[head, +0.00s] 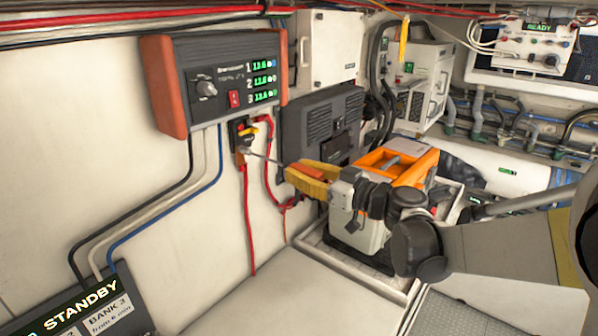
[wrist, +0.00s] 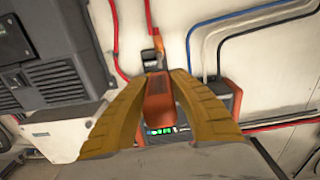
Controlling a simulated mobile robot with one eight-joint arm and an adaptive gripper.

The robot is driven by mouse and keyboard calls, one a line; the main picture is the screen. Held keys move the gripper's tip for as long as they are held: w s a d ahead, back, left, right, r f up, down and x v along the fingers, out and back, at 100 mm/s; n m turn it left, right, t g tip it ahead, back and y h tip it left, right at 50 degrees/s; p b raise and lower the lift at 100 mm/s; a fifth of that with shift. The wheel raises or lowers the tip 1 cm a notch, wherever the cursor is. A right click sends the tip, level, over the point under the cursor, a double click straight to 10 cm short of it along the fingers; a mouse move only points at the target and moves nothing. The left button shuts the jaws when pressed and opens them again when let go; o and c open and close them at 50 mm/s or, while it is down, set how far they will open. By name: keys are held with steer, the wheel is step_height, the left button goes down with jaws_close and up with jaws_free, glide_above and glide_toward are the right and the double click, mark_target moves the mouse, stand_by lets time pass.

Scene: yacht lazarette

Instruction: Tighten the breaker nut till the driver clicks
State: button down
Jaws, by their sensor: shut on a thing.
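The breaker (head: 243,134) is a small dark block with a yellow part, mounted on the white wall below the charger panel, with red cables at it. It also shows in the wrist view (wrist: 150,57). My gripper (head: 291,174), with ribbed yellow fingers, is shut on the orange-red handle of the driver (head: 313,171). In the wrist view the handle (wrist: 159,102) lies between both fingers. The driver's thin shaft (head: 265,158) points left to the breaker's lower edge. The nut is too small to make out, and I cannot tell whether the tip is seated on it.
The grey charger panel (head: 222,80) with green readouts hangs above the breaker. A dark vented box (head: 320,120) is close on the right. An orange-topped case (head: 398,160) stands behind my gripper. A "STANDBY" display (head: 75,305) is at lower left. The pale bench top (head: 300,300) is clear.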

steer(key=shift+w+a, duration=0.15)
steer(key=shift+a, duration=0.1)
stand_by(0.4)
steer(key=shift+w+a, duration=0.2)
steer(key=shift+a, duration=0.1)
